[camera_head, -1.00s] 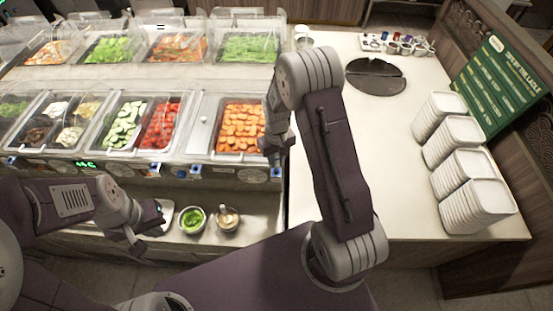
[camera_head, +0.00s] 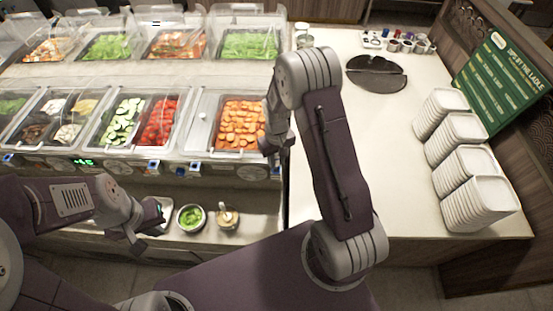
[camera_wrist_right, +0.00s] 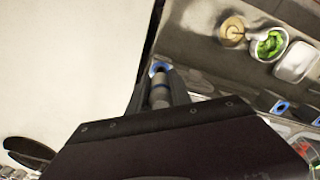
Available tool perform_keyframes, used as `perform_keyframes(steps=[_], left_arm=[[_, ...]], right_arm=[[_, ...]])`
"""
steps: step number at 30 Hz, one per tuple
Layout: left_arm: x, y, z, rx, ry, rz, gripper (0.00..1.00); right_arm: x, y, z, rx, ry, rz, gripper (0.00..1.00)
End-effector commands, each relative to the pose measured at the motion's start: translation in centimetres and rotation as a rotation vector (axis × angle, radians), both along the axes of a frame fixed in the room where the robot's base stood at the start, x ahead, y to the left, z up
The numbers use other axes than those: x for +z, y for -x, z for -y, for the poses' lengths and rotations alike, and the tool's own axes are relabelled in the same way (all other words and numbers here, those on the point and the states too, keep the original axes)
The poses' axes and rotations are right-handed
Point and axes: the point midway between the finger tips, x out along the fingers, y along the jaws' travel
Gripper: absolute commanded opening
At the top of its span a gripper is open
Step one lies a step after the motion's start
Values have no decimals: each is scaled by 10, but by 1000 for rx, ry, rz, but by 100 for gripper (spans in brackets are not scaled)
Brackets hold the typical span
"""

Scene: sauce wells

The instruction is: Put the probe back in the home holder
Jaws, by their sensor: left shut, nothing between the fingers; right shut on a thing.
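My right gripper (camera_head: 272,145) is at the front right corner of the food counter, beside the pan of orange slices. In the right wrist view its dark fingers (camera_wrist_right: 158,94) are shut on the probe (camera_wrist_right: 158,92), a grey rod with a blue band. A blue holder-like piece (camera_wrist_right: 158,68) shows just past the probe; I cannot tell whether the probe is in it or only over it. Other blue holders (camera_head: 154,167) sit along the counter front and show in the wrist view (camera_wrist_right: 280,107). My left gripper (camera_head: 145,240) is shut and empty by the lower shelf.
A bowl of green sauce (camera_head: 191,217) and a bowl of pale sauce (camera_head: 228,217) stand on the lower steel shelf (camera_head: 258,212). Food pans with clear covers fill the counter. The white table (camera_head: 400,130) at right has stacked white trays (camera_head: 478,205) and open room.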

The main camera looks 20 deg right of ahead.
Motion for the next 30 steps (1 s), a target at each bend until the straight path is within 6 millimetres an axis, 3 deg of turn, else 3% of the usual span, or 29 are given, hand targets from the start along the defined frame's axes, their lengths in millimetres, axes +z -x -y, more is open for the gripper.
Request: perform_keyframes(steps=[30], left_arm=[[-16,0,0,0,0,0,0]], right_arm=[[-21,0,0,0,0,0,0]])
